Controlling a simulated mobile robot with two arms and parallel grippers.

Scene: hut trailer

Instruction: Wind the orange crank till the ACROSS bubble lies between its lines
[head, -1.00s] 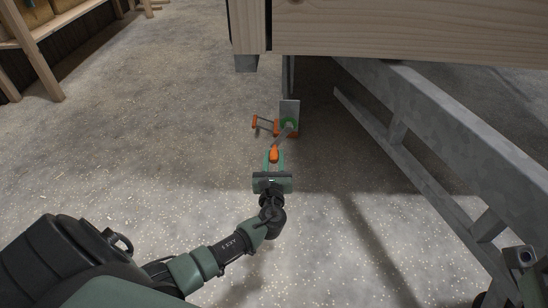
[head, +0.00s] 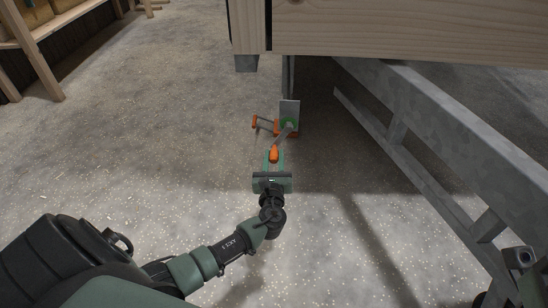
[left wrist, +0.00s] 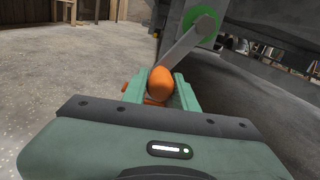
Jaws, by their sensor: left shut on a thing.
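The orange crank grip (head: 274,155) sits between the fingers of my left gripper (head: 274,160), which is shut on it. In the left wrist view the grip (left wrist: 160,83) stands upright between the green fingers (left wrist: 159,93). A grey crank arm (left wrist: 188,43) runs from it up and right to a green hub (left wrist: 205,24). In the head view the green hub (head: 289,122) is at the foot of a grey metal leg (head: 290,108), below the hut's corner. I cannot make out the ACROSS bubble or its lines in either view. My right gripper is not in view.
A second orange handle (head: 256,122) sticks out left of the hub. The hut's wooden edge (head: 400,35) overhangs above, and a grey trailer beam (head: 430,140) slants down on the right. A wooden bench (head: 40,40) stands at far left. The speckled floor to the left is clear.

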